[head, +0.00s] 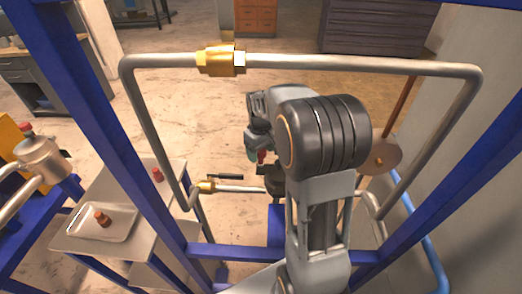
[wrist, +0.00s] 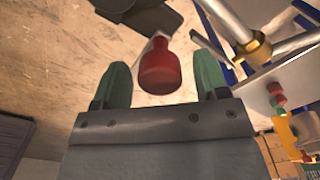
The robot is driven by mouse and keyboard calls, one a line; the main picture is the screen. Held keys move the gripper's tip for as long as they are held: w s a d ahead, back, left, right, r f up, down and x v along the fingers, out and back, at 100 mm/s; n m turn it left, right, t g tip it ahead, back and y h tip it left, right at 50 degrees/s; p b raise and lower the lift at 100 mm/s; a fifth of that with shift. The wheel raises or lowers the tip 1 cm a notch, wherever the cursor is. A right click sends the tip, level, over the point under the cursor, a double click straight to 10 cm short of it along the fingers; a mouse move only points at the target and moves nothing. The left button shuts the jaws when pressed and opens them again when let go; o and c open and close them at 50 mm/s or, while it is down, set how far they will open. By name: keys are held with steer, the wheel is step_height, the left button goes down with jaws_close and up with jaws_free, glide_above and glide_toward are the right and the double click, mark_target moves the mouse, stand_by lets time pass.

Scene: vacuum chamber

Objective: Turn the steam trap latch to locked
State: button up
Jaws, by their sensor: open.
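A red knob (wrist: 160,70) on a short pale stem shows in the wrist view, attached to a dark part (wrist: 145,12) at the top; it seems to be the handle of the steam trap latch. My gripper (wrist: 158,62) is open, with one green finger on each side of the knob and a gap on both sides. In the head view my gripper (head: 254,154) is beside the small red knob (head: 261,157), above a dark body (head: 271,178) on the lower pipe. My arm hides part of this body, and the latch's position cannot be read.
A brass valve (head: 206,187) with a black lever is on the lower pipe, left of the dark body. An upper pipe (head: 330,64) with a brass fitting (head: 221,60) and blue frame bars surround my arm. A bench with a tray (head: 82,233) stands left.

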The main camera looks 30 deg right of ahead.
jaws_close()
stand_by(0.6)
